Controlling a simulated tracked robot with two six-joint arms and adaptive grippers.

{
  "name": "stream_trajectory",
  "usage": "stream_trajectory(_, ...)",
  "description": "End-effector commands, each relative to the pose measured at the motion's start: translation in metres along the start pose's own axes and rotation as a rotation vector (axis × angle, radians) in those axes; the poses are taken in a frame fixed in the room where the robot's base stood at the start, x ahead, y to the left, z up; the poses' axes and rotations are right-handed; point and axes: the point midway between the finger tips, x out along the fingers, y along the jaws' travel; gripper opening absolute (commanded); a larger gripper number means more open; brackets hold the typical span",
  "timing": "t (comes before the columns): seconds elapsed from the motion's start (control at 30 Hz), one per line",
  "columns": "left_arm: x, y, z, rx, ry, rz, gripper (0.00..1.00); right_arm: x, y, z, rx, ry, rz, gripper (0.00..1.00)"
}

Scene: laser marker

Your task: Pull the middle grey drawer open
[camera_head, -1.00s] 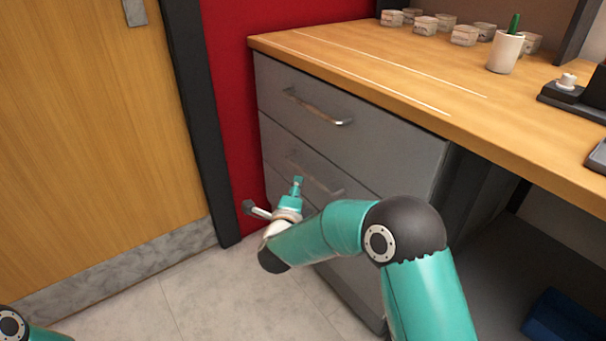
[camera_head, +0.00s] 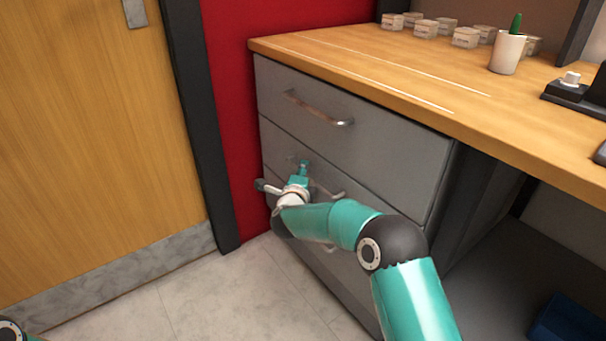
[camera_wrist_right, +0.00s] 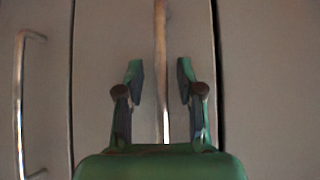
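The grey drawer unit has a middle drawer (camera_head: 275,147) below the top one, and its front looks flush with the unit. Its metal bar handle (camera_head: 335,193) is partly hidden by my right gripper (camera_head: 303,170). In the right wrist view the handle (camera_wrist_right: 160,50) runs between the two fingers of my right gripper (camera_wrist_right: 160,75). There is a clear gap on both sides, so the gripper is open around the line of the bar. I cannot tell how deep the bar sits between the fingers. My left gripper is out of view.
The top drawer's handle (camera_head: 318,108) is above my right gripper. Another drawer's handle (camera_wrist_right: 25,100) shows at the left in the right wrist view. A wooden worktop (camera_head: 400,75) overhangs the drawers. A wooden door (camera_head: 90,150) stands left, with clear floor (camera_head: 220,300) before it.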

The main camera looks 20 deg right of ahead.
Motion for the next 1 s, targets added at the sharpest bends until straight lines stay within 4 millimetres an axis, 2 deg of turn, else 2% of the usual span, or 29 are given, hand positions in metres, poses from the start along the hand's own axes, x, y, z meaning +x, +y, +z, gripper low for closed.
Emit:
stream_trajectory(0.03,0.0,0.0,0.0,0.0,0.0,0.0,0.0,0.0,0.0,0.0,0.0,0.0,0.0,0.29)
stream_trajectory(0.2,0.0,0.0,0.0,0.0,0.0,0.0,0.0,0.0,0.0,0.0,0.0,0.0,0.0,0.01)
stream_trajectory(0.53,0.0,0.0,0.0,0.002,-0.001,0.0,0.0,0.001,0.001,-0.004,-0.001,0.001,0.002,0.0)
stream_trajectory(0.73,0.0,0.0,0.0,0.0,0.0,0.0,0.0,-0.002,0.002,0.002,-0.001,0.001,0.003,0.0)
stream_trajectory(0.87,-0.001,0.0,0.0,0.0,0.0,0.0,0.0,-0.007,0.005,0.012,-0.001,0.0,0.004,0.0)
stream_trajectory(1.0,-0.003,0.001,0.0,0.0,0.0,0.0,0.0,-0.018,0.01,0.032,-0.002,-0.003,0.007,0.0)
